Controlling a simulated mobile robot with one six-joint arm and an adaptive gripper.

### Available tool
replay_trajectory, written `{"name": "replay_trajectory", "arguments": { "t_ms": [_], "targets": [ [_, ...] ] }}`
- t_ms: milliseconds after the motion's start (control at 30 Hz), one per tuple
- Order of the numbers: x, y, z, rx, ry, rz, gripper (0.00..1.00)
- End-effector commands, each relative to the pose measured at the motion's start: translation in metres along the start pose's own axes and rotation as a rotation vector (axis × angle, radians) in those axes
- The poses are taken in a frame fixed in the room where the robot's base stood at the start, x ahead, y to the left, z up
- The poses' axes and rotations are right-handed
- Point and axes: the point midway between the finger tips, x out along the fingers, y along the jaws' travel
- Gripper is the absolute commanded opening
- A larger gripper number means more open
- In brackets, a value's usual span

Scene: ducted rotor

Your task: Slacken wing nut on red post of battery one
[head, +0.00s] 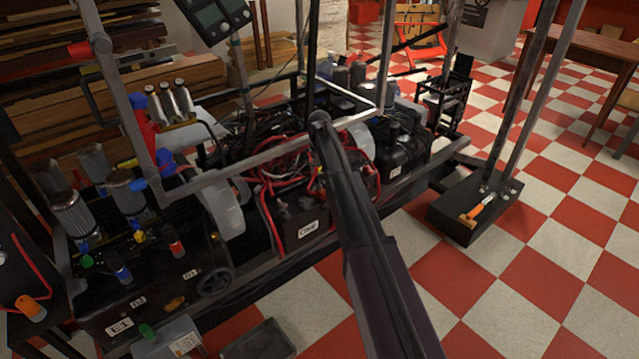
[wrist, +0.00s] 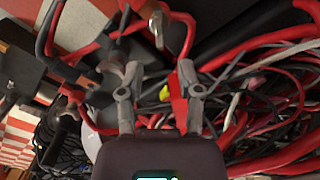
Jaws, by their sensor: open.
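Battery one is the dark box (head: 318,205) with a white label, low in the middle of the head view. Red cables (head: 285,180) run over its top. In the wrist view my gripper (wrist: 157,75) is open, with its two grey fingers apart above the cables. A small metallic piece (wrist: 157,28), possibly a wing nut, shows beyond the fingertips. A red piece (wrist: 178,108) is beside the right finger, and I cannot tell if it is the red post. I see nothing clearly held. In the head view the wing nut and my gripper cannot be made out.
Tangled black and red cables (wrist: 275,110) crowd the right of the wrist view. Motors (head: 75,215) stand at the left.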

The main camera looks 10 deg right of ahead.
Motion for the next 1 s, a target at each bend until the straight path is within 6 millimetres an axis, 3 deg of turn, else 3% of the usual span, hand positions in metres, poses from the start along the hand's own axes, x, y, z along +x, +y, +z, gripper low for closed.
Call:
{"name": "replay_trajectory", "arguments": {
  "t_ms": [433, 1000],
  "targets": [
    [0.035, 0.000, 0.000, 0.000, 0.000, 0.000, 0.46],
    [0.040, 0.000, 0.000, 0.000, 0.000, 0.000, 0.46]
  ]
}}
